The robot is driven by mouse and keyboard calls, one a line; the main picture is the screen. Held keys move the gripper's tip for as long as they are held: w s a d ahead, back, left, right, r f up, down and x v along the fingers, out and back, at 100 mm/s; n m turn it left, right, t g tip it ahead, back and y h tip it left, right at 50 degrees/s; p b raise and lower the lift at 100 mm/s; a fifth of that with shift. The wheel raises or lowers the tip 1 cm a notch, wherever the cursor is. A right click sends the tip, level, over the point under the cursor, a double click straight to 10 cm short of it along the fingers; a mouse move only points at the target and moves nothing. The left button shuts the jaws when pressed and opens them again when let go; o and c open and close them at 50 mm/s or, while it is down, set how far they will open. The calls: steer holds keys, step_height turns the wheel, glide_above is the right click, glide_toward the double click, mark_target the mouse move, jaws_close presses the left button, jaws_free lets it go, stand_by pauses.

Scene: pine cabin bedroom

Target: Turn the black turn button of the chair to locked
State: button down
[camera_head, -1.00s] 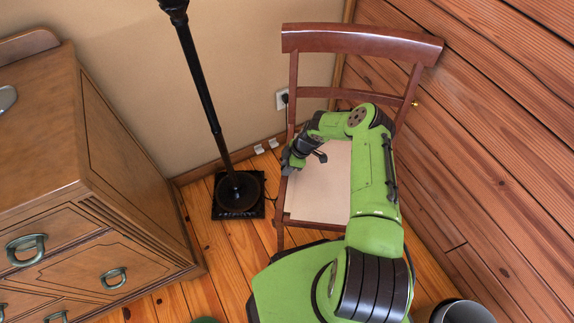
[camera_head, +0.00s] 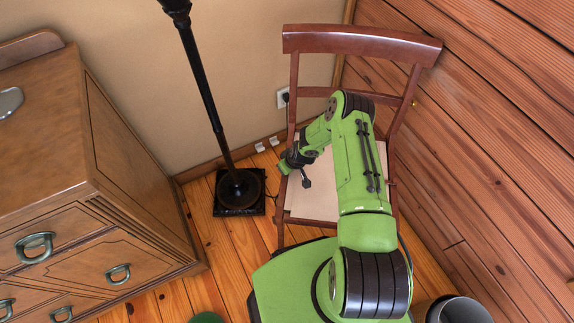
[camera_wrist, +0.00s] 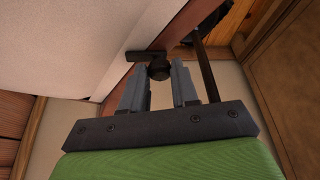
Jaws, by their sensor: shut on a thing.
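The brown wooden chair (camera_head: 362,39) with a pale seat (camera_head: 312,196) stands in the corner. My arm reaches over the seat, and my gripper (camera_head: 286,166) is at the seat's left edge. In the wrist view, the black turn button (camera_wrist: 158,69) sits on the chair's reddish-brown rail, beside the pale seat panel. Its flat arm points left in that picture, over the edge of the pale panel. My gripper (camera_wrist: 160,80) has its two grey fingers on either side of the button's round knob and is shut on it.
A black floor lamp (camera_head: 203,85) on a square base stands left of the chair. A wooden dresser (camera_head: 110,190) is at the far left. The plank wall (camera_head: 480,130) is close on the right. A grey bin (camera_head: 458,311) stands at the lower right.

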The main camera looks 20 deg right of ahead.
steer(key=m+h, duration=0.1)
steer(key=m, duration=0.3)
steer(key=shift+w+a+h, duration=0.1)
steer(key=shift+a+h, duration=0.1)
steer(key=shift+h, duration=0.2)
steer(key=shift+m+h, duration=0.4)
steer(key=shift+m, duration=0.8)
steer(key=c, duration=0.9)
jaws_free()
steer(key=shift+o, duration=0.2)
steer(key=p+v, duration=0.6)
steer(key=v, duration=0.9)
steer(key=shift+s+r, duration=0.25)
steer(key=shift+s, duration=0.1)
steer(key=shift+a, duration=0.1)
